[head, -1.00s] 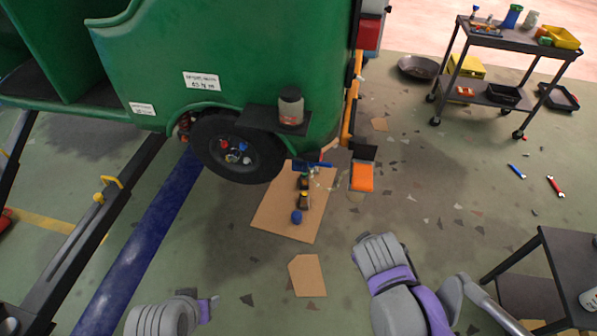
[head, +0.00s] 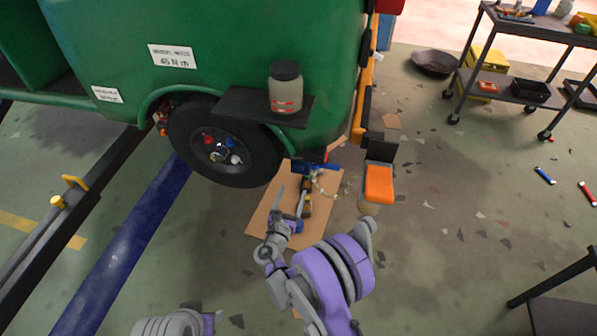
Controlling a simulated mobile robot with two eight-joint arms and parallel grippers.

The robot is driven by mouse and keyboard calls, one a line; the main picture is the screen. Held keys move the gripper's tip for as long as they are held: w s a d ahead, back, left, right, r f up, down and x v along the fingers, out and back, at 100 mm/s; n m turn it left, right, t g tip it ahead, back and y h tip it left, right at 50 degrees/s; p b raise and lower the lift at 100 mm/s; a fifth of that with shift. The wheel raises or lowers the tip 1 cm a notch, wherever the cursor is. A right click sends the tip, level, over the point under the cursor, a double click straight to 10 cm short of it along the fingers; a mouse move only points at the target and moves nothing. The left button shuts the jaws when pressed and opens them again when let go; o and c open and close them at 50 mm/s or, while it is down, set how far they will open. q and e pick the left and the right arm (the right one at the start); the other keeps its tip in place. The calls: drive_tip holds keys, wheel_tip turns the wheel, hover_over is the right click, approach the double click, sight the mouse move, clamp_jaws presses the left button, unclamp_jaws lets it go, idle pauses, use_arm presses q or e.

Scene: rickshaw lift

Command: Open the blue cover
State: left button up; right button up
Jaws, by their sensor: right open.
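A flat blue piece (head: 318,167), which looks like the blue cover, sits low behind the wheel, under the rear of the green rickshaw (head: 215,50). Thin wires or small fittings show just below it. My right gripper (head: 291,196) is open, with its fingers pointing up the picture toward the blue piece. It appears a little below and left of the piece, and I see no contact. It hides part of the small objects on the cardboard sheet (head: 262,222). Of my left arm only a grey and purple part shows at the bottom edge; its gripper is out of view.
An orange pad (head: 379,183) with a black back stands to the right. A tool cart (head: 520,60) is at upper right.

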sight(298, 169)
drive_tip(key=shift+n+t, duration=0.3)
drive_tip(key=shift+n, duration=0.1)
drive_tip(key=x, duration=0.7)
drive_tip(key=a+f+x, duration=0.1)
drive_tip(key=x, duration=0.2)
drive_tip(key=shift+w+d+b, duration=0.15)
drive_tip(key=shift+w+b, duration=0.25)
drive_tip(key=shift+w, duration=0.1)
clamp_jaws()
idle(0.5)
